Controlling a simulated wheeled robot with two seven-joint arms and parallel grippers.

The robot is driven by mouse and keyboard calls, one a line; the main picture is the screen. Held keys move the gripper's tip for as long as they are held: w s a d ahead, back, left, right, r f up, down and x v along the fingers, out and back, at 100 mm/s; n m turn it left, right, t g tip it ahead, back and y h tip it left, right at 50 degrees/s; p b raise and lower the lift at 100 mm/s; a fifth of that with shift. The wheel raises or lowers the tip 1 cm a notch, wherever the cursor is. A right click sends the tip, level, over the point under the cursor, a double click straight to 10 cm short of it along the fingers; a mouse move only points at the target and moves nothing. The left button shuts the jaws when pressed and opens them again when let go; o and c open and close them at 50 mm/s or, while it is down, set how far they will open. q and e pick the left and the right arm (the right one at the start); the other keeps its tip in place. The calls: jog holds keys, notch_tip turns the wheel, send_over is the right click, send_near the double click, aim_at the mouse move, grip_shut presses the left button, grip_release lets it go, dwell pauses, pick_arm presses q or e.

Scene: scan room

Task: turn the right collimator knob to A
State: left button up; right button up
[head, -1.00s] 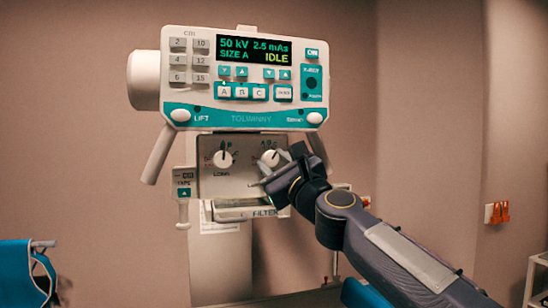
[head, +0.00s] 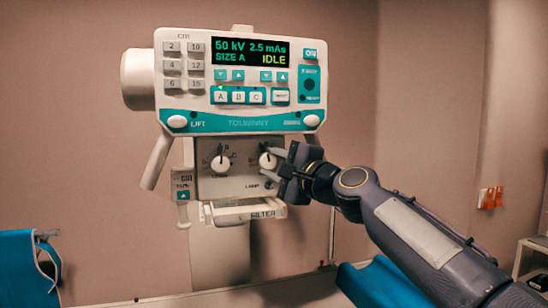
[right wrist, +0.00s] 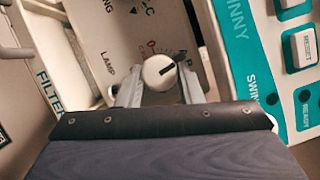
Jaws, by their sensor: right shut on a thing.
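The right collimator knob (head: 268,160) is a white round dial on the grey collimator panel, below the control console. My right gripper (head: 277,162) reaches it from the right. In the right wrist view the knob (right wrist: 160,72) sits between the two fingers of my gripper (right wrist: 161,92), which is shut on it. A dark pointer line on the knob's face points to the upper right there. The letters around the right dial are partly hidden or too small to read surely. The left collimator knob (head: 220,163) points roughly up. My left gripper is not in view.
The console (head: 240,80) hangs above with its display reading SIZE A and IDLE, and a handle (head: 155,160) slants down at left. A filter tray (head: 245,214) juts out below the panel. A blue chair (head: 18,265) stands at lower left.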

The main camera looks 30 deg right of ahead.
jog(key=shift+n, duration=0.4)
jog(key=o, duration=1)
jog(key=s, duration=0.2)
jog(key=s+b, duration=0.1)
jog(key=s, duration=0.2)
jog(key=s+d, duration=0.1)
jog(key=s, duration=0.1)
jog(key=shift+s+f+b, duration=0.3)
jog(key=shift+s+f, duration=0.05)
jog(key=shift+s, duration=0.05)
